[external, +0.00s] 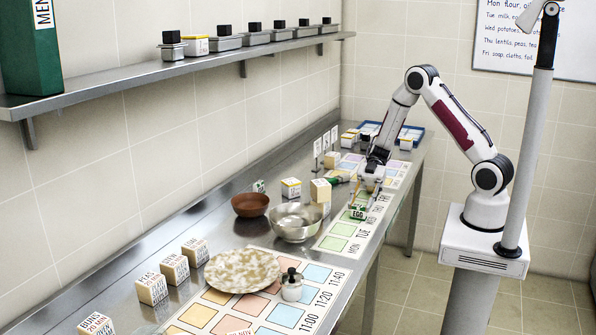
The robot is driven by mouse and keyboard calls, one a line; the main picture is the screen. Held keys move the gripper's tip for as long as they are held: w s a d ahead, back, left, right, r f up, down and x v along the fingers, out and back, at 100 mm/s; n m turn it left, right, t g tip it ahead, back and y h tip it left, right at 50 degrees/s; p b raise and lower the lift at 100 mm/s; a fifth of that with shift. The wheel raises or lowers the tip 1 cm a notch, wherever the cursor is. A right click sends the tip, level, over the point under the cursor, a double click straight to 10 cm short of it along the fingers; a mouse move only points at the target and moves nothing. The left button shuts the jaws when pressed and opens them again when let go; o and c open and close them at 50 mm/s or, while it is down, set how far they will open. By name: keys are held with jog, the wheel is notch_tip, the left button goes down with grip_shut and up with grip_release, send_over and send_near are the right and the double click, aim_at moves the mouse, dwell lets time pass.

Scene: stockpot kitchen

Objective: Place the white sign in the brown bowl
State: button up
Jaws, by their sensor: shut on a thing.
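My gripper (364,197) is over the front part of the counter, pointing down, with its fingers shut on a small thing. This looks like a white sign (357,213) with dark lettering that seems to read EGG, low over a green square of the day chart. The fingers hide part of it, and I cannot tell whether it touches the chart. The brown bowl (250,205) stands upright on the counter to the left of my gripper, apart from it. It looks empty from here.
A metal bowl (297,222) stands between the brown bowl and my gripper. Small labelled boxes (291,188) stand behind it. Several white upright signs (317,147) stand farther back.

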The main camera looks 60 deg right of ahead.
jog(key=shift+r, duration=0.1)
notch_tip(320, 180, up, 18)
dwell(0.8)
jog(key=shift+w, duration=0.1)
dwell(0.5)
jog(key=w+a+f+m+t+h, duration=0.1)
jog(key=w+a+f+m+t, duration=0.1)
jog(key=w, duration=0.9)
jog(key=w+a+f+m+t+h, duration=0.1)
jog(key=w+a+f+m+t, duration=0.2)
jog(key=w+a, duration=0.4)
jog(key=w+a+f+m+t+h, duration=0.2)
jog(key=w+a+m+t, duration=0.2)
jog(key=w, duration=1.1)
jog(key=shift+w+a+f, duration=0.15)
jog(key=shift+w+a, duration=0.1)
jog(key=shift+w, duration=0.15)
jog(key=shift+f, duration=0.1)
jog(key=shift+f, duration=3.05)
